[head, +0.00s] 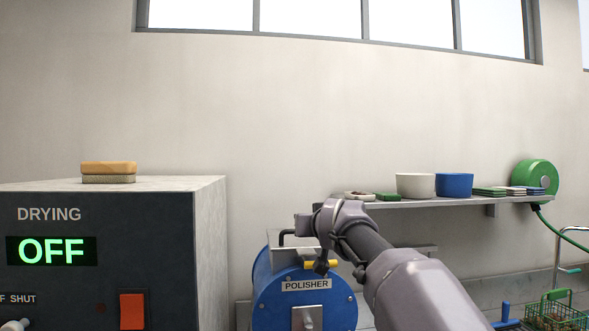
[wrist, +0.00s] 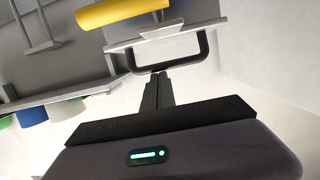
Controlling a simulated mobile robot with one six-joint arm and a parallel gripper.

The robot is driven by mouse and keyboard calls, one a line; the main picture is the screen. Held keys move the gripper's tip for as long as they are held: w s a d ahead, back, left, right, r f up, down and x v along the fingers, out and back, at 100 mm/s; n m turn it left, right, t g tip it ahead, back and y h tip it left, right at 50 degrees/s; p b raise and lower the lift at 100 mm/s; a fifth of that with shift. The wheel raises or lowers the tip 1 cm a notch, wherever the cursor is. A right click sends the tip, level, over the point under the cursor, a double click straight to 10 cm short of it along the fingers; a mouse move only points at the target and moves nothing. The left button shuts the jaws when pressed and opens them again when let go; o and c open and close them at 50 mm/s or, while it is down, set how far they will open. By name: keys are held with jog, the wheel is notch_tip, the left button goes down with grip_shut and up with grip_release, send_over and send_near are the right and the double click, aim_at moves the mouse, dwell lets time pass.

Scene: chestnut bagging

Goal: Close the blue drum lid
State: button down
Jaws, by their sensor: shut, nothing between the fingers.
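The blue drum (head: 303,307), labelled POLISHER, stands at the bottom middle of the head view. On its top is a grey metal plate that looks like its lid (head: 290,257), with a black handle (head: 283,236). I cannot tell how far the lid is open. In the wrist view the lid shows as a pale edge (wrist: 188,29) with the black bracket handle (wrist: 206,50). My gripper (wrist: 157,76) is shut and empty, its fingertips at the handle's bar. I cannot tell whether they touch it. My arm hides part of the drum's right side.
A yellow bar (head: 322,265) sits at the drum's upper front. The DRYING cabinet (head: 88,245) stands at left, with a sponge-like block (head: 108,171) on top.

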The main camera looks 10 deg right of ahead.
notch_tip(320, 180, down, 3)
jog(key=shift+w+f+g, duration=0.1)
jog(key=shift+g, duration=0.2)
notch_tip(320, 180, up, 6)
jog(key=s+p, duration=0.1)
jog(key=p, duration=0.2)
jog(key=s+a+f+m+g, duration=0.1)
jog(key=s+f+g, duration=0.2)
jog(key=s+f, duration=0.7)
jog(key=s+a+f+m+g+y+b, duration=0.1)
jog(key=s+a+f+m+g, duration=0.1)
jog(key=s+f, duration=0.9)
jog(key=s+a+f+m+g+y+b, duration=0.1)
jog(key=s+f+g, duration=0.3)
jog(key=s+f, duration=0.7)
jog(key=s+a, duration=0.1)
jog(key=s, duration=1.3)
jog(key=shift+a, duration=0.2)
